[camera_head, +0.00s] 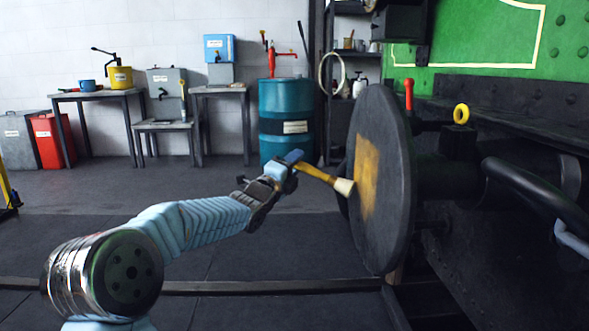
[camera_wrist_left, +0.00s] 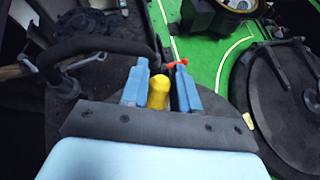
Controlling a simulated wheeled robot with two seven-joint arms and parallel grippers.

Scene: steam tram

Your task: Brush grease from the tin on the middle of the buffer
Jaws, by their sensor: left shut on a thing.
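The buffer (camera_head: 392,245) is a large dark round disc on the right of the head view, standing upright. A yellow-orange grease patch (camera_head: 366,170) covers the middle of its face. My left gripper (camera_head: 290,166) is shut on the yellow handle of a brush (camera_head: 318,174). The pale bristle end points right at the patch, at or very close to the disc; contact cannot be told. In the left wrist view the yellow handle end (camera_wrist_left: 158,93) shows between the blue fingers (camera_wrist_left: 160,82). I cannot make out which container is the grease tin. My right gripper is not in view.
A red-tipped lever (camera_head: 408,94) and a yellow ring (camera_head: 461,114) stand behind the buffer, beside a black curved pipe (camera_head: 535,190). A teal drum (camera_head: 286,118) and tables with cans (camera_head: 120,78) line the back wall. The floor left of the buffer is open.

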